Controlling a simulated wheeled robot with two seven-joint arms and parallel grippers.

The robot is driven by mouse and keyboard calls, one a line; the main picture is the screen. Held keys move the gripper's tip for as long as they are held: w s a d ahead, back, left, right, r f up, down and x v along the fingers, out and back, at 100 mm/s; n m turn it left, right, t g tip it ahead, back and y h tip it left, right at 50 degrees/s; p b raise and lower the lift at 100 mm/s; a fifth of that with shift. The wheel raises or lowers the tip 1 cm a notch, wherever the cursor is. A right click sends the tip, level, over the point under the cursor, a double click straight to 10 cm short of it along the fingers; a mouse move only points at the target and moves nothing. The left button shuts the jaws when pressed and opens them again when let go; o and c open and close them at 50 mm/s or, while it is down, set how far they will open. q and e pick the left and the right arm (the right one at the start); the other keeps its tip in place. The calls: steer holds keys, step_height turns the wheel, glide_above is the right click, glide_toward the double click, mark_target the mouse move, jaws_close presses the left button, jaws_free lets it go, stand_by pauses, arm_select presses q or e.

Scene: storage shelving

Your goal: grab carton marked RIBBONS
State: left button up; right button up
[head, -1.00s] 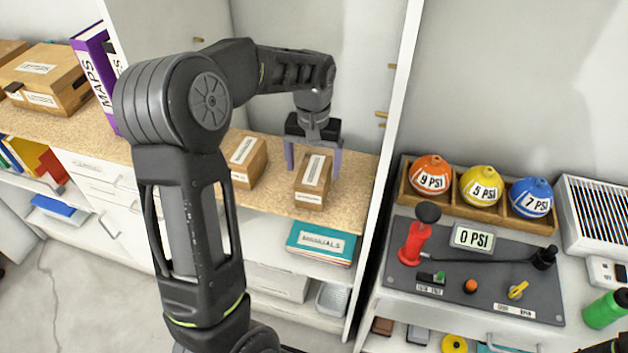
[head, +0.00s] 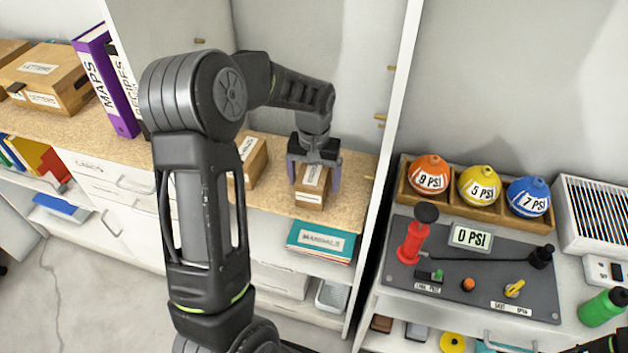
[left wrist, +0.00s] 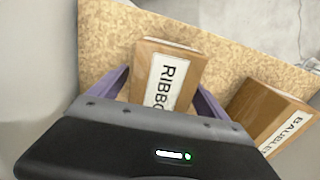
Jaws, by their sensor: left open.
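The carton marked RIBBONS is a small brown box with a white label. It stands on the speckled shelf board in the head view (head: 310,197), and its label, partly covered by my gripper, reads "RIBBO" in the left wrist view (left wrist: 168,78). My left gripper (head: 315,180) is over the carton from above, fingers pointing down, one on each side of it. It is open, with a visible gap beside the carton in the left wrist view (left wrist: 160,95). Only a bit of what may be my right arm shows at the lower right corner; its gripper is not seen.
A second carton, labelled BAUBLES (left wrist: 268,112), stands close beside it, partly behind my arm in the head view (head: 252,160). A white upright panel (head: 388,150) borders the shelf on the right. Teal MANUALS books (head: 320,242) lie on the shelf below.

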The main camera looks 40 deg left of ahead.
arm_select(q)
steer(key=c, duration=1.5)
